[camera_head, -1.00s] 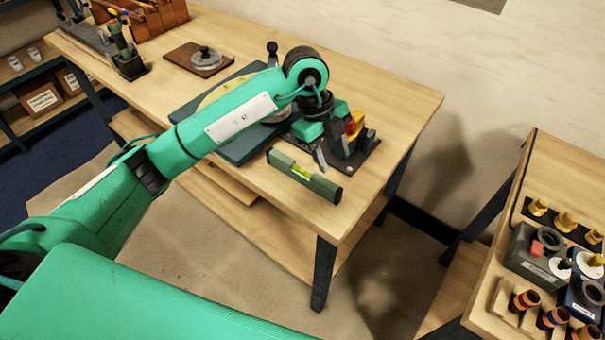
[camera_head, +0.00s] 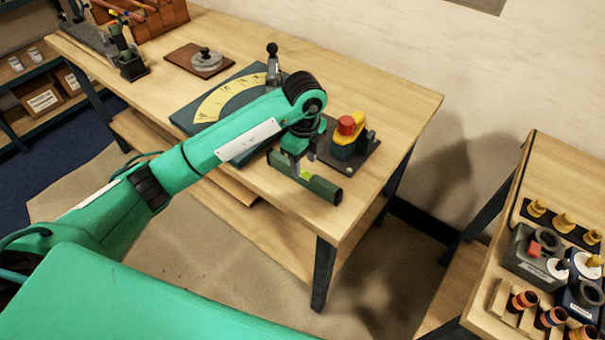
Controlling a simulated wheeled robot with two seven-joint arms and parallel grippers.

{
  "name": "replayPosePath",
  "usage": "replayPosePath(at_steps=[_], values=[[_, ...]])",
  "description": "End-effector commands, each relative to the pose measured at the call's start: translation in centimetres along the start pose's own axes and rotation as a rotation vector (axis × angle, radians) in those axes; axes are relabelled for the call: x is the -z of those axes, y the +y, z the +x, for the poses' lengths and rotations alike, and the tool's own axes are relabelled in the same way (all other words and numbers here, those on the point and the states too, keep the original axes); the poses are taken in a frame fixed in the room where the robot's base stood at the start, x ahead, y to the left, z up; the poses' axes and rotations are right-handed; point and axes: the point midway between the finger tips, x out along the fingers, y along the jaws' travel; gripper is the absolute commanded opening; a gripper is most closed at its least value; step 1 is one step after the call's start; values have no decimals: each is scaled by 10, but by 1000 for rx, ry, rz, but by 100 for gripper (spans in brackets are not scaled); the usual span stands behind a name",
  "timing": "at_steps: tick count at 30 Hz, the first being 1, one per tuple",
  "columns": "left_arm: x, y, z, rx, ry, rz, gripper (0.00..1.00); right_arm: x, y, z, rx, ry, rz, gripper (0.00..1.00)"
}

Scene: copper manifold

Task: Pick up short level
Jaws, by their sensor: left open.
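The short level (camera_head: 322,187) is a dark green bar with a yellow-green vial window. It lies near the front right edge of the wooden table in the head view. My left gripper (camera_head: 296,170) points down right over the level, with its fingers at the middle and left part of it. The gripper is open, and its fingers and wrist hide part of the level. I cannot tell whether the fingers touch it. My right gripper is not in view.
A red and yellow block device (camera_head: 347,136) stands on a dark plate close behind the level. A blue board with a yellow dial (camera_head: 228,101) lies to the left. A second table (camera_head: 478,307) with several fittings stands at right. Bare tabletop (camera_head: 385,95) lies at the back right.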

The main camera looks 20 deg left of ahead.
Motion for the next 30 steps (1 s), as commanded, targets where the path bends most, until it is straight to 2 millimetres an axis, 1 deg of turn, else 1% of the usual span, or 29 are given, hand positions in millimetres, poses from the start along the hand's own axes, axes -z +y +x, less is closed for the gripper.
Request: replayPosePath(at_steps=[2,6,9,12,19,20,24,27,30], values=[[-1,0,6,-2,1,-1,47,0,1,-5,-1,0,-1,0],[-4,1,25,-4,0,-2,47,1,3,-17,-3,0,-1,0],[-4,1,41,-2,1,-1,47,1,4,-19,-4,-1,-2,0],[-4,1,49,-2,0,-1,47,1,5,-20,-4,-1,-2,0],[-4,0,52,0,0,0,47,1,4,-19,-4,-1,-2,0],[-4,0,52,0,0,0,45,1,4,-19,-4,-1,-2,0],[-4,0,52,0,0,0,18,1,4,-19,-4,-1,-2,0],[-4,0,52,0,0,0,0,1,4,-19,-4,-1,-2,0],[-4,0,51,1,0,0,0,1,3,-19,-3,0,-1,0]])
